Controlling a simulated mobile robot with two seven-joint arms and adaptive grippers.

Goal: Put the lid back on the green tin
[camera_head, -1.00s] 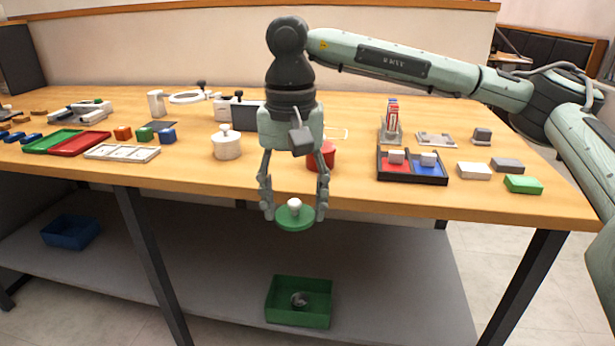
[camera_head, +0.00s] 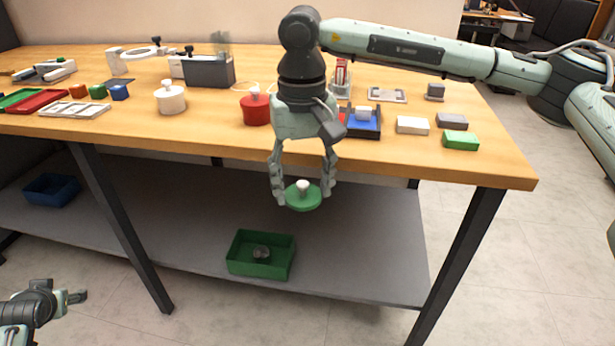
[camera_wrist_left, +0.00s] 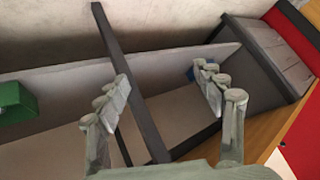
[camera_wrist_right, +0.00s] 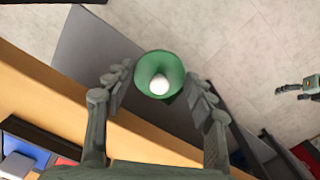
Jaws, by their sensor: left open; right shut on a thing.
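My right gripper (camera_head: 304,196) is shut on the green lid (camera_head: 301,204), a round disc with a white knob on top. It holds the lid level in the air in front of the table edge. In the right wrist view the lid (camera_wrist_right: 147,68) sits between the fingertips. My left gripper (camera_wrist_left: 162,78) is open and empty; in the head view part of it shows at the lower left (camera_head: 74,297). I see no green tin in these frames; the right arm hides part of the table.
A red tin (camera_head: 256,111) and a white tin (camera_head: 171,102), both lidded, stand on the table (camera_head: 200,137). A green block (camera_head: 460,141) lies at the right. Below, the grey shelf (camera_head: 350,260) bears a green bin (camera_head: 247,267) with a grey thing inside and a blue bin (camera_head: 51,189).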

